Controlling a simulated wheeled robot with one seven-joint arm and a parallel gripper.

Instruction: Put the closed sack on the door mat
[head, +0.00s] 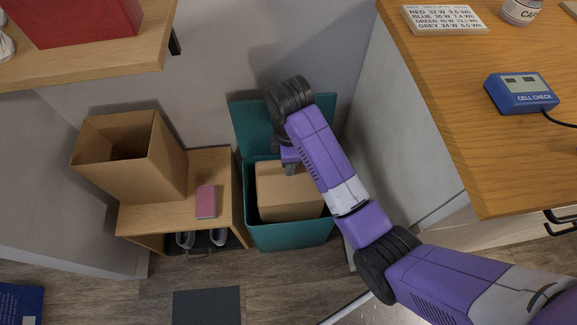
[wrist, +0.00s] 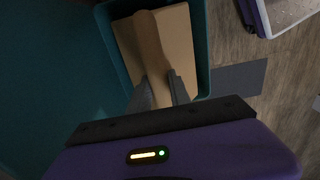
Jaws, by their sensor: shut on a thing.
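The closed sack (head: 288,205) is a tan, box-shaped paper thing inside the teal bin (head: 290,236). In the wrist view the sack (wrist: 182,35) has a raised tan strip along its top, running between my fingers. My gripper (head: 290,170) reaches down into the bin from above and is shut on that strip; the fingers also show in the wrist view (wrist: 160,90). The sack's underside is hidden by the bin walls. A plain dark grey mat (head: 207,307), which looks like the door mat, lies on the floor in front; it also shows in the wrist view (wrist: 238,78).
The bin's teal lid (head: 250,118) stands open behind it. Left of the bin is a low wooden bench (head: 160,218) with an open cardboard box (head: 130,155) and a pink block (head: 206,202). A wooden counter (head: 470,150) stands right.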

